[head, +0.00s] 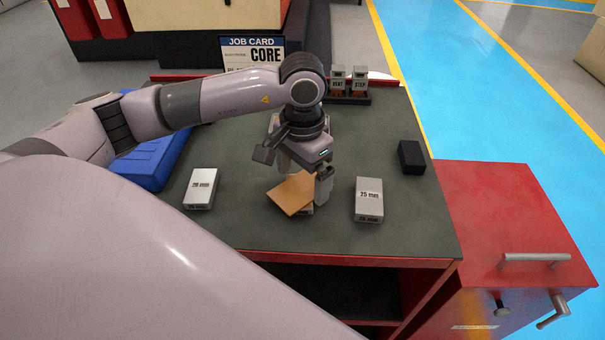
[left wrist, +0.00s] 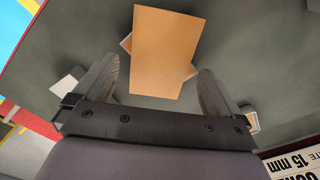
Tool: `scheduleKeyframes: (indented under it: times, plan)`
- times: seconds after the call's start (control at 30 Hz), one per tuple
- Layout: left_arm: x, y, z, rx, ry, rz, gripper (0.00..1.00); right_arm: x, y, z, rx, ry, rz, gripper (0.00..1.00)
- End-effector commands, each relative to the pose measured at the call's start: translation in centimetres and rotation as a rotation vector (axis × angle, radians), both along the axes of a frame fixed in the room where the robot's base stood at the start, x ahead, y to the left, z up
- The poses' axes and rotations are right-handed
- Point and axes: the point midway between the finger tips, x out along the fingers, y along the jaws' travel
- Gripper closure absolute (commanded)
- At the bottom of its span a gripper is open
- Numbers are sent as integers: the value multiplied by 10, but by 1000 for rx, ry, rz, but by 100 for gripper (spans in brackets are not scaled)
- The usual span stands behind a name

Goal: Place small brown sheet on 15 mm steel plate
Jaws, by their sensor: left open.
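The small brown sheet (head: 291,194) lies over a pale steel plate (head: 304,211) on the table. The sheet is turned at an angle to that plate and covers most of it. In the left wrist view the brown sheet (left wrist: 164,50) shows flat, with corners of the plate (left wrist: 189,72) peeking out at both sides. The plate's thickness label is mostly hidden. My left gripper (head: 304,180) is open over the sheet. In the left wrist view its two fingers stand apart on either side of the sheet's near end, with gaps. My right gripper is not in view.
A 20 mm plate (head: 201,186) lies left and a 25 mm plate (head: 369,198) right. A black block (head: 411,157) is farther right. VENT and STEP blocks (head: 348,84) stand behind. A blue bin (head: 148,165) sits at left. A job card (head: 253,54) stands at the back.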

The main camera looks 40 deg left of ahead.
Motion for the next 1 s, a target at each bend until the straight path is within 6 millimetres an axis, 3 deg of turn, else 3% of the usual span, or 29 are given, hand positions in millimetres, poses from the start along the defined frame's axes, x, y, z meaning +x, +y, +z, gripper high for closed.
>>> scheduleKeyframes:
  times: [0.3, 0.5, 0.7, 1.0]
  plan:
    - [2, -1, 69, -3, -11, -1, 1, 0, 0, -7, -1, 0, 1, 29]
    - [1, -1, 103, -2, -8, 0, 1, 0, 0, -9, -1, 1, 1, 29]
    - [1, 0, 116, -1, -4, 0, 1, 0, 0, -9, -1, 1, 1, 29]
    - [1, 0, 117, -1, -4, 0, 1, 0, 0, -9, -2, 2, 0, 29]
